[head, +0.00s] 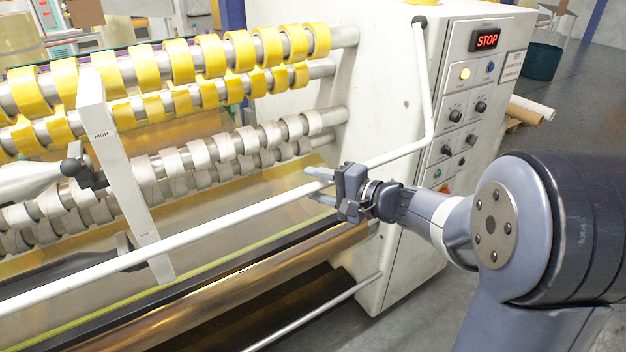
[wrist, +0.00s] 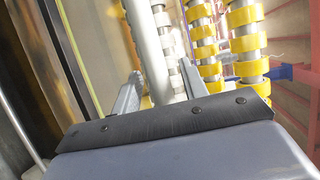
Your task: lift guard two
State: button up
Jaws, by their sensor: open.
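The guard is a long white bar (head: 215,222) that runs slantwise across the front of the machine. At its right end it bends up to a dark pivot on the white cabinet. My gripper (head: 318,184) is at the right part of the bar, with its fingers open, one above and one below it. In the wrist view the bar (wrist: 147,45) runs between the two fingertips (wrist: 160,90). I cannot tell whether either finger touches it.
Behind the bar are shafts with yellow rolls (head: 181,62) and pale rings (head: 224,148). A white upright plate marked HIGH (head: 118,165) stands at left. A brown roller (head: 240,285) lies below.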

jog(key=shift+x, duration=0.8)
jog(key=shift+c, duration=0.3)
grip_shut()
